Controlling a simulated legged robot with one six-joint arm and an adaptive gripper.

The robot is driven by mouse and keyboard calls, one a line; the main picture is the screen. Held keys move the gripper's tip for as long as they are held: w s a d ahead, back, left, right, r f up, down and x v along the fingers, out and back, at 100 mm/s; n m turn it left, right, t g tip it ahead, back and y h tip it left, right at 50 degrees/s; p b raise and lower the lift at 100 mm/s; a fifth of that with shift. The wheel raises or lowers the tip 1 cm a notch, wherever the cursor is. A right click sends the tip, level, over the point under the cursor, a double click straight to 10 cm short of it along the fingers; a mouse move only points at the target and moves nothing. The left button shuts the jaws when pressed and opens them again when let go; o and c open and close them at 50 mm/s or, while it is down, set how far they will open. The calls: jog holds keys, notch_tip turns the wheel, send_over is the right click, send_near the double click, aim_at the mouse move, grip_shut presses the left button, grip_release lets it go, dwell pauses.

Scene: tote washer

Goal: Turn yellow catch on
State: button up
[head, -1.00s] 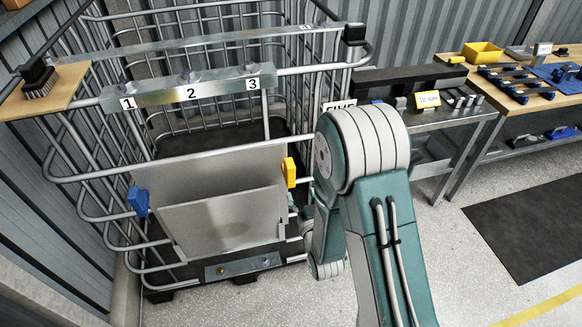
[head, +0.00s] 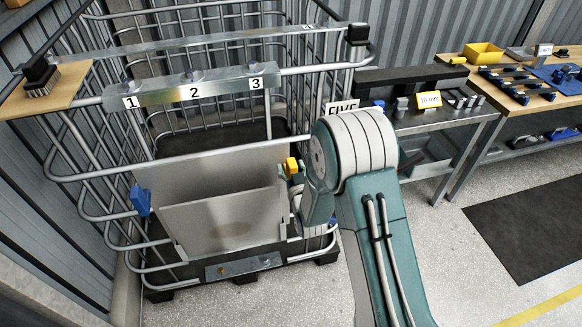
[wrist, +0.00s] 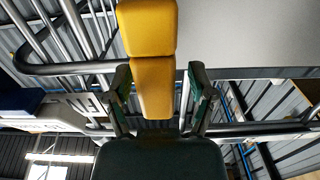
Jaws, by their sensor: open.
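The yellow catch (head: 291,166) sits at the right edge of the grey panel (head: 240,172) on the front of the wire cage. In the wrist view the yellow catch (wrist: 150,75) is large, and its lower part reaches down between my fingers. My gripper (wrist: 160,85) is open, with one finger on each side of the catch. I see a gap at each side. In the head view my arm hides most of my gripper. The blue catch (head: 140,200) sits at the panel's left edge.
The wire cage (head: 100,183) has horizontal bars close around the panel. A rail with labels 1, 2 and 3 (head: 194,91) runs above. A bench (head: 420,125) with a yellow "10 mm" card stands at the right. The floor (head: 450,255) there is clear.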

aim_at(274, 187)
jog(key=shift+d, duration=0.1)
grip_shut()
jog(key=n, duration=0.1)
jog(key=a+n, duration=0.1)
jog(key=n, duration=0.1)
jog(key=shift+s+a+f+n, duration=0.1)
jog(key=shift+s+a+n, duration=0.15)
jog(key=shift+a+n, duration=0.15)
jog(key=a+n, duration=0.1)
jog(key=n, duration=0.1)
jog(key=f+n, duration=0.1)
jog(key=n, duration=0.1)
jog(key=a+f+n, duration=0.1)
jog(key=n, duration=0.2)
jog(key=shift+s+a, duration=0.3)
jog(key=shift+s, duration=0.1)
jog(key=shift+s+a+f+n, duration=0.15)
jog(key=shift+f+n, duration=0.3)
jog(key=shift+n, duration=0.6)
jog(key=shift+a+f+n, duration=0.2)
jog(key=shift+f+n, duration=0.25)
jog(key=shift+n, duration=0.6)
